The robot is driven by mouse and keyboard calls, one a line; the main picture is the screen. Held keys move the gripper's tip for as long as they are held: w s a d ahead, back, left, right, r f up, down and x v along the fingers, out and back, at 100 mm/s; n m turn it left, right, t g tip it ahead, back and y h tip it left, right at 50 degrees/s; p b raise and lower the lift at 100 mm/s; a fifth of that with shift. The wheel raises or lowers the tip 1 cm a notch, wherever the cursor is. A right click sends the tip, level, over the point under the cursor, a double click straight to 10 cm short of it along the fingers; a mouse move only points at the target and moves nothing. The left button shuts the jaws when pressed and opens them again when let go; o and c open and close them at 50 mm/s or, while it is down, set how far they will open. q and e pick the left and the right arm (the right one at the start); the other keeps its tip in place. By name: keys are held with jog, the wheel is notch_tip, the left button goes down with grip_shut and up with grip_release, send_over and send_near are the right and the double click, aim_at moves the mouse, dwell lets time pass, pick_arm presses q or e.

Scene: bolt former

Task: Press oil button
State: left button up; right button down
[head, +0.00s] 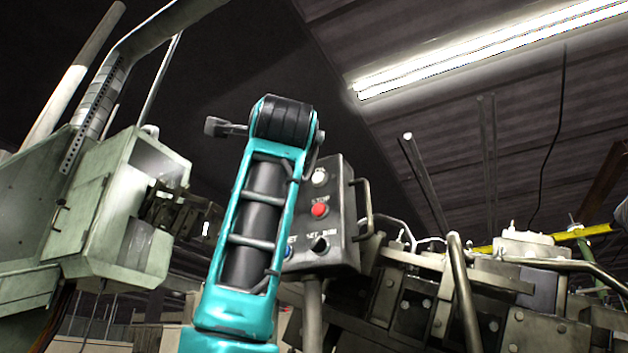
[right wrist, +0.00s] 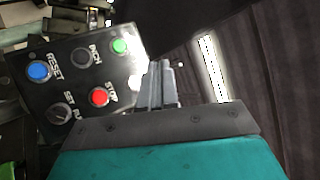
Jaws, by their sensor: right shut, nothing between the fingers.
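The control box (head: 340,195) stands behind my teal arm in the head view, which partly hides it. In the right wrist view the panel (right wrist: 75,85) shows a blue RESET button (right wrist: 39,71), a grey button (right wrist: 81,56), a green button (right wrist: 121,46), a red STOP button (right wrist: 99,97) and a black selector knob (right wrist: 62,113). I can read no oil label. My right gripper (right wrist: 160,66) is shut and empty, its fingertips right of the green button; whether they touch the panel cannot be told. My left gripper is out of view.
A pale green machine housing (head: 115,210) stands at the left. Dark machinery with bent pipes (head: 462,290) fills the lower right. A handle (head: 366,210) sticks out from the box's right side. The space above the box is open up to the ceiling light (head: 490,48).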

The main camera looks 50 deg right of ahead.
jog(key=shift+w+d, duration=0.4)
jog(key=shift+d, duration=1)
jog(key=shift+w+d, duration=0.45)
jog(key=shift+d, duration=1)
jog(key=shift+w+d, duration=0.4)
jog(key=shift+d, duration=1)
jog(key=shift+w+d, duration=0.15)
jog(key=shift+d, duration=0.25)
jog(key=shift+w+d, duration=0.1)
jog(key=shift+d, duration=0.35)
jog(key=shift+a, duration=0.15)
jog(key=shift+s+a, duration=0.25)
jog(key=shift+a, duration=0.45)
jog(key=a, duration=0.2)
jog(key=s+a, duration=0.1)
jog(key=a, duration=0.1)
jog(key=shift+s+a, duration=0.2)
jog(key=shift+a, duration=0.2)
